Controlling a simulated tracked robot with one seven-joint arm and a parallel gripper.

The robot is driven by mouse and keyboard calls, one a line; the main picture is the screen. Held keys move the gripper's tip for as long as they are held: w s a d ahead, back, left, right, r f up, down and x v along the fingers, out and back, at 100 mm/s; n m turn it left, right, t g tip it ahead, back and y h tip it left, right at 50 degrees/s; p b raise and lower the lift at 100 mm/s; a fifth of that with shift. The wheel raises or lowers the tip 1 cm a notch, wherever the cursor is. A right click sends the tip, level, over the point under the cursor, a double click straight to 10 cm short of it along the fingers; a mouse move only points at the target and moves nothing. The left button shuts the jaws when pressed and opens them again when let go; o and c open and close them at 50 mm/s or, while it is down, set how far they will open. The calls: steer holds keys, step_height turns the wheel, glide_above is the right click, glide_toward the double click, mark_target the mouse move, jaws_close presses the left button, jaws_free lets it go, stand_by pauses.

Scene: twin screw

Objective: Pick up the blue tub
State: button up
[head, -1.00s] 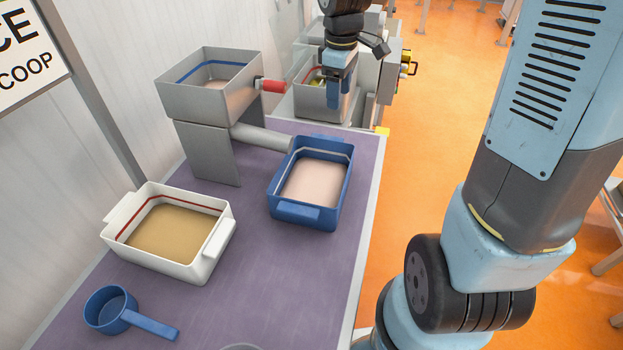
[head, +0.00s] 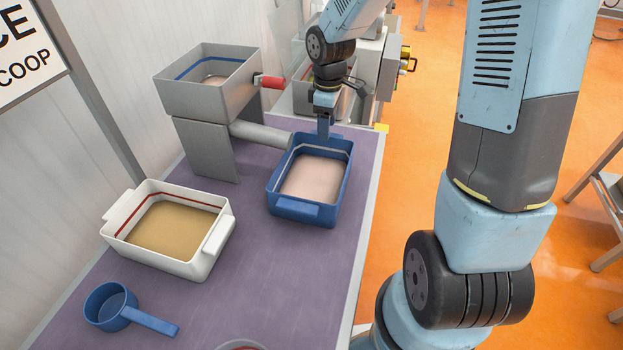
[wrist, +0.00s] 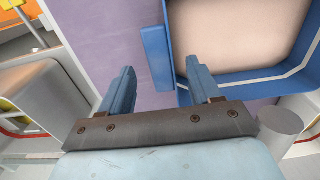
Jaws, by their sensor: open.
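The blue tub (head: 306,212) stands on the purple bench top, filled with a pale pinkish material, with a tab handle at its near end and another at its far end. My gripper (head: 324,128) is at the tub's far end, pointing down. In the wrist view the two blue fingers of my gripper (wrist: 160,82) are apart, with the tub's far handle (wrist: 157,58) ahead of and between them. The tub wall (wrist: 180,50) lies beyond the handle. I cannot tell whether the right finger touches the tub.
A white tub (head: 205,262) of tan material and a blue scoop (head: 112,308) sit nearer. A grey machine (head: 370,80) is behind.

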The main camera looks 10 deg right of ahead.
steer(key=shift+f, duration=2.6)
steer(key=c, duration=1.2)
steer(key=shift+o, duration=0.2)
steer(key=shift+a, duration=0.1)
steer(key=shift+r, duration=0.1)
